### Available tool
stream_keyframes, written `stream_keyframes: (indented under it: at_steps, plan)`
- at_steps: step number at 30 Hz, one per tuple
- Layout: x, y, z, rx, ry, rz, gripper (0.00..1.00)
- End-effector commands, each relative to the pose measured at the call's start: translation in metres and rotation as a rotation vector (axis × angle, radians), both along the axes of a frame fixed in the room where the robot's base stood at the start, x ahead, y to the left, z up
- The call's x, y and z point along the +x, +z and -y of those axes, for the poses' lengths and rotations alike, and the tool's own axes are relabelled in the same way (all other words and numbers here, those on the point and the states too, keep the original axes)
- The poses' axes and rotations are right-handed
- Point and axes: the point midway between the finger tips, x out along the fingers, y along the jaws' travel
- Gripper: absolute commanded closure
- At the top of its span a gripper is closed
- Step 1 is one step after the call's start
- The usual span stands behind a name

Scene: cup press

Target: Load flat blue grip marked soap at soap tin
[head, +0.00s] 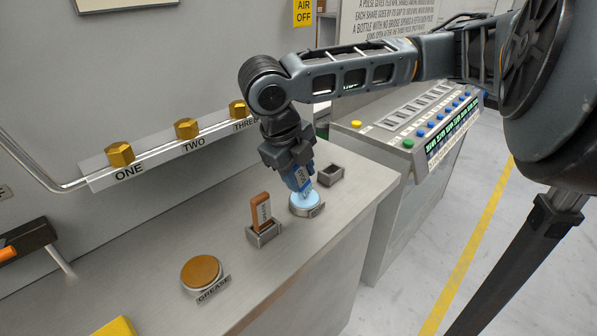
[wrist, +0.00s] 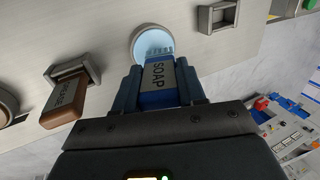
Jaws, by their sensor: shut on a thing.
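The flat blue grip (wrist: 157,97) carries a pale label reading SOAP. My gripper (head: 300,180) is shut on it, with one finger on each side in the wrist view (wrist: 160,90). The soap tin (head: 296,208) is a low round tin with a pale blue face, on the metal counter. The lower end of the blue grip is at the tin's face in the head view; I cannot tell whether it touches. The tin also shows just beyond the grip in the wrist view (wrist: 152,42).
A brown grip marked GREASE (head: 262,212) stands in a square holder left of the soap tin. An empty square holder (head: 330,175) is behind right. A round orange-brown grease tin (head: 201,272) lies front left. Brass knobs marked ONE (head: 120,154), TWO and THREE line the wall rail.

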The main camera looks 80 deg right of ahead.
Motion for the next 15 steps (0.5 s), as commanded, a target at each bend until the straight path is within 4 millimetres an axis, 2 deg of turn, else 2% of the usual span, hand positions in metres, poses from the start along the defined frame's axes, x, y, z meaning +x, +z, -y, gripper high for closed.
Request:
stream_keyframes:
  at_steps: [1, 15]
  plan:
    - [0.000, 0.008, 0.000, -0.001, 0.000, 0.000, 0.91]
    - [0.000, 0.043, 0.000, -0.002, 0.001, 0.001, 0.91]
